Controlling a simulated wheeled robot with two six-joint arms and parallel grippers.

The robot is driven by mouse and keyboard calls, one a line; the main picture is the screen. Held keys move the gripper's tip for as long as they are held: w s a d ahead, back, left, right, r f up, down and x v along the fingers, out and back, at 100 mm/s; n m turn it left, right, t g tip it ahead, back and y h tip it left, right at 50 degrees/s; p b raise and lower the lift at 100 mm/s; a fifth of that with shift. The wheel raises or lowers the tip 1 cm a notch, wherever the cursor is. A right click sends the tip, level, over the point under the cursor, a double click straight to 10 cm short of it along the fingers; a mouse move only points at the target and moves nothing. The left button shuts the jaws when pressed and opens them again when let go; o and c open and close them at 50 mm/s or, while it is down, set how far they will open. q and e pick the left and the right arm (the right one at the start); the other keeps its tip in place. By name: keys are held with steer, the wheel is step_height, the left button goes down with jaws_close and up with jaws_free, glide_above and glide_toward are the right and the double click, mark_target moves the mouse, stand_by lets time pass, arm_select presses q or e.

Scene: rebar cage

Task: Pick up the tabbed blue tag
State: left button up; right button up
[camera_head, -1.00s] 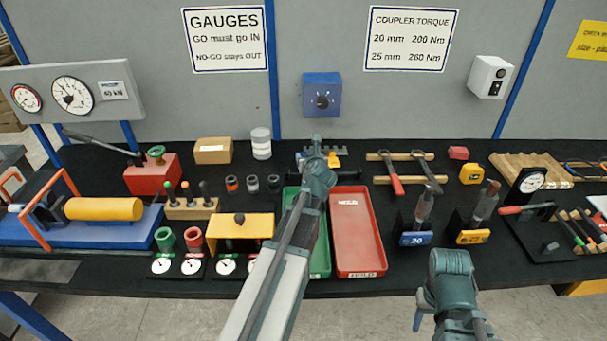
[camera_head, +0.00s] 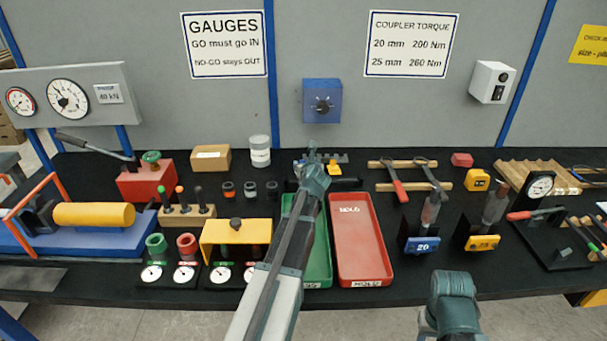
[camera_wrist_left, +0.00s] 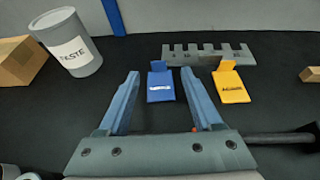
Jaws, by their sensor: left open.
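The tabbed blue tag (camera_wrist_left: 160,86) lies flat on the black table in the left wrist view, its tab pointing away from me and a white label on its face. My left gripper (camera_wrist_left: 160,73) is open, with one finger to each side of the tag in the picture; I see no contact. In the head view my left gripper (camera_head: 312,158) reaches over the back of the table and mostly hides the tag. A yellow tabbed tag (camera_wrist_left: 230,87) lies to the right of the blue one. My right arm's end (camera_head: 453,290) is low in front of the table; its jaws cannot be made out.
A grey notched rack (camera_wrist_left: 208,53) stands behind the tags. A labelled grey can (camera_wrist_left: 68,42) and a cardboard box (camera_wrist_left: 20,60) are to the left. A dark bar (camera_wrist_left: 282,138) lies at the right. Green and red trays (camera_head: 362,250) are nearer me.

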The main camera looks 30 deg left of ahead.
mark_target(303, 161)
arm_select(q)
steer(key=shift+w+a+f, duration=0.15)
steer(key=shift+w+a, duration=0.1)
steer(key=shift+w, duration=0.05)
steer(key=b+x, duration=0.2)
steer(key=x, duration=0.3)
steer(key=shift+s+a+f, duration=0.1)
steer(key=shift+c, duration=0.4)
jaws_close()
